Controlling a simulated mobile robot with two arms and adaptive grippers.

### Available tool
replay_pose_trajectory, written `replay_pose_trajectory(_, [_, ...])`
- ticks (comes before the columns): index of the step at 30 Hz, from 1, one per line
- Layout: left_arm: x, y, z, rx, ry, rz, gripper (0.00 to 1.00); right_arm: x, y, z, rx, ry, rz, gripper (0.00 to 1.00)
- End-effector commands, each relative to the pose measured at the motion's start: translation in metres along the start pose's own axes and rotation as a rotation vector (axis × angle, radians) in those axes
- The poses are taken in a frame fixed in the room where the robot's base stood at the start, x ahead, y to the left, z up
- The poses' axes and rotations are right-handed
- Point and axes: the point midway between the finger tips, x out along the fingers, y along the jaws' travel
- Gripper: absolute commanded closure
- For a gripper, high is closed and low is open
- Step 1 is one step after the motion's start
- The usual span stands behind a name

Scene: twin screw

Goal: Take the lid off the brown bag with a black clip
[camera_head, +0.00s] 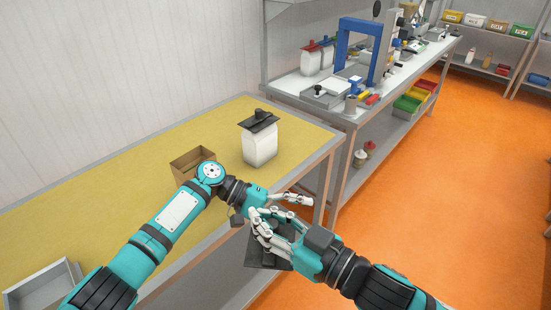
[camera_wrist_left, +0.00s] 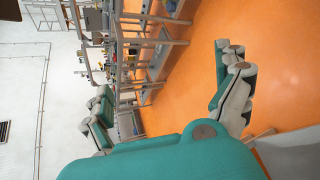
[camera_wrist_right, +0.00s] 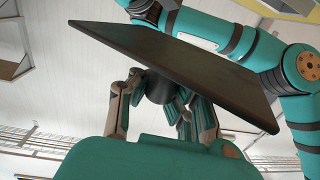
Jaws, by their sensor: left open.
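The brown bag (camera_head: 190,163) stands on the yellow table with its top open, partly hidden behind my left arm. A flat black lid (camera_head: 262,258) is in my right gripper (camera_head: 262,228), in front of the table edge. The right wrist view shows the dark plate (camera_wrist_right: 180,65) and a round knob under it between the fingers. My left gripper (camera_head: 288,200) is just beyond the right one, close to it in the picture. Its fingers are spread with nothing between them in the left wrist view (camera_wrist_left: 165,105).
A white container (camera_head: 260,146) with a black, knobbed lid (camera_head: 260,120) stands on the yellow table (camera_head: 110,195). A grey tray (camera_head: 42,283) is at its near left. A workbench with a blue frame (camera_head: 372,40) stands behind. The table's left middle is clear.

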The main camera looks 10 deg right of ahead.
Motion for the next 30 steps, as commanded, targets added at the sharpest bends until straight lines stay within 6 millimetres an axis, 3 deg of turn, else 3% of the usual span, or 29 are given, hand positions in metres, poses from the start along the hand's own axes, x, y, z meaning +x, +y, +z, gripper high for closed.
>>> replay_pose_trajectory(1, [-0.022,0.027,0.009,0.118,-0.014,-0.040,0.00,0.000,0.000,0.000,0.000,0.000,0.000,1.00])
replay_pose_trajectory(6, [-0.069,0.092,0.051,0.415,-0.081,-0.246,0.00,0.000,0.000,0.000,0.000,0.000,0.000,1.00])
replay_pose_trajectory(12, [-0.090,0.137,0.108,0.429,-0.038,-0.665,0.00,0.000,0.000,0.000,0.000,0.000,0.000,1.00])
replay_pose_trajectory(16, [-0.099,0.150,0.132,0.340,0.103,-0.902,0.00,0.000,0.000,0.000,0.000,0.000,0.000,1.00])
replay_pose_trajectory(21, [-0.109,0.158,0.148,0.260,0.268,-1.061,0.00,0.000,0.000,0.000,0.000,0.000,0.000,1.00])
replay_pose_trajectory(26, [-0.111,0.157,0.151,0.229,0.333,-1.107,0.00,0.000,0.000,0.000,0.000,0.000,0.000,1.00])
replay_pose_trajectory(30, [-0.105,0.144,0.145,0.224,0.335,-1.109,0.00,0.000,0.000,0.000,0.000,0.000,0.000,1.00])
